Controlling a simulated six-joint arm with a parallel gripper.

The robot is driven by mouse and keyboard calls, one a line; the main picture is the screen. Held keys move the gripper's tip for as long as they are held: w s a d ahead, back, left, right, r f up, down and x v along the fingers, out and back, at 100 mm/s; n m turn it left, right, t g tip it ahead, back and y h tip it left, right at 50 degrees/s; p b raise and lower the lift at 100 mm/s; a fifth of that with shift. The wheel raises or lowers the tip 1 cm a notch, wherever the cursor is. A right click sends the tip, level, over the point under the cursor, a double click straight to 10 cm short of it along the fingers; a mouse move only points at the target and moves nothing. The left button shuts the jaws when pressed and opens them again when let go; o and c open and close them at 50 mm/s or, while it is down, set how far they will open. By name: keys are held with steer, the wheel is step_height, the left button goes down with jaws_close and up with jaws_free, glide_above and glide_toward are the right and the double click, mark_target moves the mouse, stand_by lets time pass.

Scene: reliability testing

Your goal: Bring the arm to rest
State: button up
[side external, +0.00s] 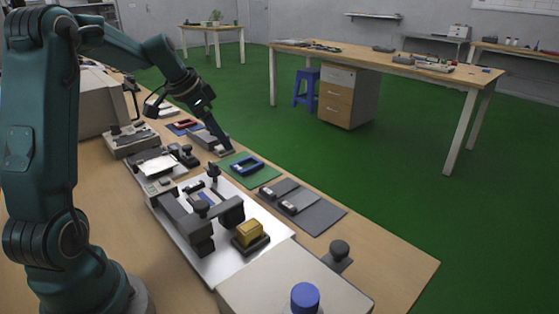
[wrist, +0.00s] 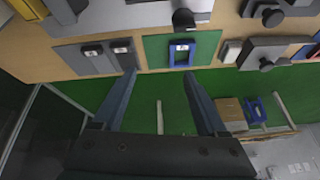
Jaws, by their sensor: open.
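My gripper (side external: 225,144) is at the far part of the workbench, reaching down toward the bench's far edge. In the wrist view its two long fingers (wrist: 160,76) stand well apart with nothing between them. Whether the fingertips touch anything on the bench cannot be told.
Grey mats (side external: 318,215) with small dark devices lie right of the green mat. A white plate (side external: 272,238) carries a dark fixture (side external: 192,221) and a yellow block (side external: 249,231). A blue button (side external: 304,297) stands in front. Open green floor lies beyond the bench.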

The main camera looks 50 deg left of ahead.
steer(key=s+d+r+m+t, duration=0.1)
steer(key=s+d+r, duration=0.25)
steer(key=d, duration=0.55)
steer(key=s+d+r+m, duration=0.2)
steer(key=d+r, duration=0.2)
steer(key=d, duration=0.5)
steer(key=s+d+f+n, duration=0.3)
steer(key=s+f+n, duration=0.2)
steer(key=s, duration=0.7)
steer(key=shift+d+f+g, duration=0.15)
steer(key=shift+f+g, duration=0.15)
steer(key=shift+f, duration=0.1)
